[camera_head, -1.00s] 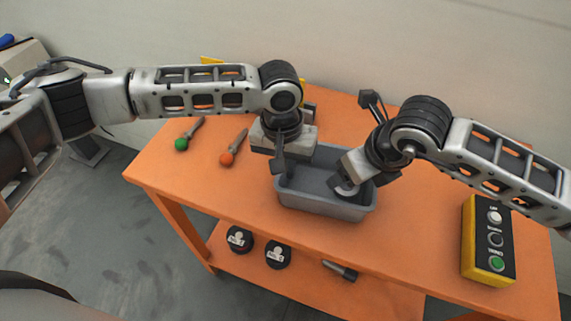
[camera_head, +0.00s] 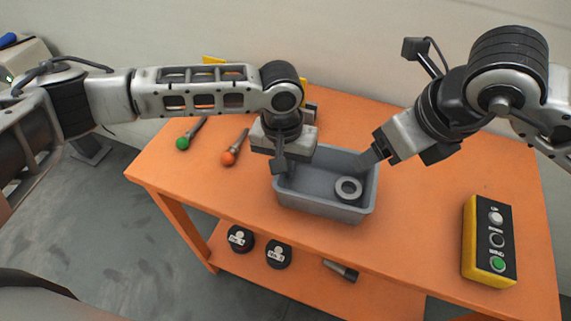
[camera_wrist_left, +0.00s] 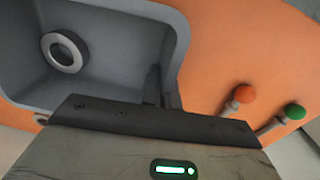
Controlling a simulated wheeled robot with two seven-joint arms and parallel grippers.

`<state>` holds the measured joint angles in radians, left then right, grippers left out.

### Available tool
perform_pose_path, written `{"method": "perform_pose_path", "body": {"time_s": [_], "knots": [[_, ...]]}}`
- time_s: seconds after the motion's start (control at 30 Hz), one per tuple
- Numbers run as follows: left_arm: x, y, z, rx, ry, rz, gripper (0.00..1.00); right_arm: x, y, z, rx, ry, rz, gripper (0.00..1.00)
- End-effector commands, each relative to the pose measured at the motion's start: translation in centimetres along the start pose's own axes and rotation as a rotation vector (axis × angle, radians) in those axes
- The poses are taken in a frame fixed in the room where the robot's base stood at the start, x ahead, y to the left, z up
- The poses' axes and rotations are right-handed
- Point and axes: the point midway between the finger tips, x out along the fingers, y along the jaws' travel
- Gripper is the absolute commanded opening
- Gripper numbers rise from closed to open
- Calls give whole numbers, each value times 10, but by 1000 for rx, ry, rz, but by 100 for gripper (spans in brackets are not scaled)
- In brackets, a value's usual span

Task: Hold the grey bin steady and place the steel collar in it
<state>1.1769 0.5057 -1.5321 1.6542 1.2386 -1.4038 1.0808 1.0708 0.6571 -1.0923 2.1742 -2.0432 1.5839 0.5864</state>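The grey bin (camera_head: 326,206) stands upright on the orange table. The steel collar (camera_head: 348,189), a pale ring, lies flat on the bin's floor; it also shows in the left wrist view (camera_wrist_left: 64,51). My left gripper (camera_head: 281,164) is at the bin's left wall and appears shut on it; in the left wrist view a dark finger shows against the inside of the wall. My right gripper (camera_head: 376,152) is above the bin's right rim, clear of the collar. It holds nothing and its fingers look apart.
A green-ended tool (camera_head: 184,141) and an orange-ended tool (camera_head: 229,156) lie left of the bin. A yellow and black button box (camera_head: 489,240) sits at the right. Dark round items (camera_head: 278,254) and a metal-tipped tool (camera_head: 341,270) are on the lower shelf.

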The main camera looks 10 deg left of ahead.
Motion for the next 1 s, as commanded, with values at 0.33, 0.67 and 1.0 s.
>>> {"method": "perform_pose_path", "body": {"time_s": [0.33, 0.67, 1.0], "knots": [[0, 1, 0, 0, 1, 2, 28, 0, 1, 0, -1, 0, 2, 74], [-39, 1, -1, 1, 5, 3, 28, 0, 1, 0, -1, 0, 2, 74], [-104, 0, -1, -1, 3, 2, 28, 1, 1, 0, -1, 0, 2, 74]]}}
